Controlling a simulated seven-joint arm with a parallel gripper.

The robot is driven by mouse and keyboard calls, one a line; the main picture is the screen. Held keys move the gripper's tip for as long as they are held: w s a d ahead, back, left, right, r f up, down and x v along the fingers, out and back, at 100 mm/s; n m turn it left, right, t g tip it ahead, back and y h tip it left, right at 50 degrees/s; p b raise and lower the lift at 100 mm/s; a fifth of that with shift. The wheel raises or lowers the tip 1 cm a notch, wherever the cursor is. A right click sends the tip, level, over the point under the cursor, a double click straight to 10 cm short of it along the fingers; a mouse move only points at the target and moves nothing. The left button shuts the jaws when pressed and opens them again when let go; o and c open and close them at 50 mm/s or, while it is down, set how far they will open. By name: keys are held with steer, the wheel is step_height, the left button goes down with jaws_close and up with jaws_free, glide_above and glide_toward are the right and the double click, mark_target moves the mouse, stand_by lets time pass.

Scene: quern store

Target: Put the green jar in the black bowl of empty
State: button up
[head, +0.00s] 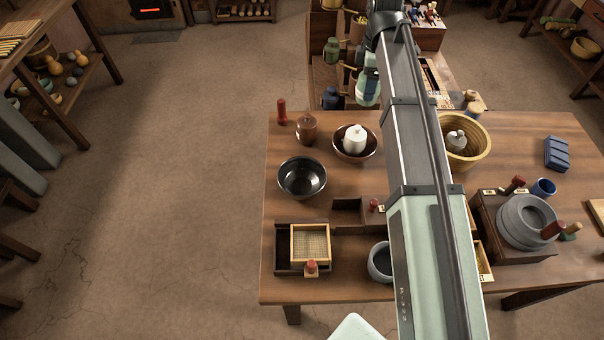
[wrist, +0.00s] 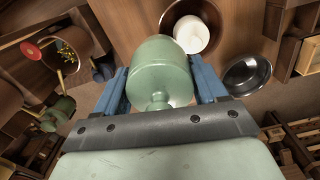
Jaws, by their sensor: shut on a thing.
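My gripper (wrist: 162,80) is shut on a green jar (wrist: 160,65), with a blue finger on each side of it in the wrist view. In the head view the jar (head: 366,94) shows partly beside my arm, beyond the table's far edge in the picture. The black bowl (head: 302,178) sits on the left part of the table and looks empty. It also shows in the wrist view (wrist: 247,76), right of the jar and apart from it.
A brown bowl (head: 371,153) holding a white jar (head: 355,138) stands near the black bowl. A brown jar (head: 306,129) and a red piece (head: 282,112) stand behind it. A wooden box (head: 283,263) is in front. My arm hides the table's middle.

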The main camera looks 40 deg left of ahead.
steer(key=s+a+n, duration=0.1)
steer(key=s+n, duration=0.4)
steer(key=s, duration=0.7)
steer(key=n, duration=0.8)
glide_above(302, 185)
steer(key=shift+s+f, duration=0.1)
steer(key=shift+f, duration=7.55)
steer(key=shift+f, duration=0.2)
steer(key=o, duration=1.3)
steer(key=shift+o, duration=0.2)
steer(key=shift+r, duration=0.15)
step_height(302, 185, up, 12)
